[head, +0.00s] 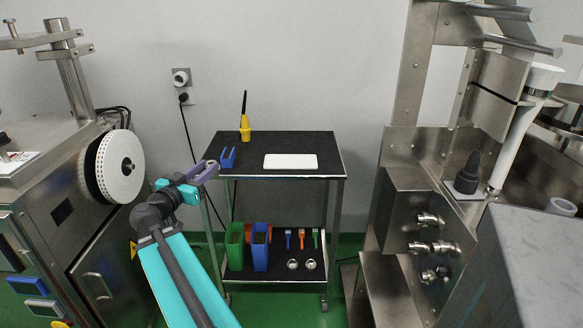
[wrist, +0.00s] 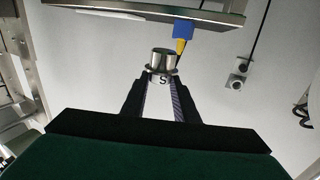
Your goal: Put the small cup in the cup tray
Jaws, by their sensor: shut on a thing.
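My gripper (head: 212,170) is at the left of the black-topped cart, close to the blue holder on its top. In the wrist view my gripper (wrist: 161,80) is shut on a small metal cup (wrist: 163,62) marked with an S, held between the fingertips. In the head view I cannot make out the cup clearly at the fingers. A flat white rectangular piece (head: 290,161) lies on the cart's top. Two small round metal items (head: 301,264) sit on the lower shelf.
The cart top (head: 270,143) also holds a blue holder (head: 228,158) and a yellow tool (head: 245,128). Green (head: 234,247) and blue (head: 261,247) bins stand on the lower shelf. Machines flank the cart, one with a white reel (head: 120,166), one of steel (head: 420,215).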

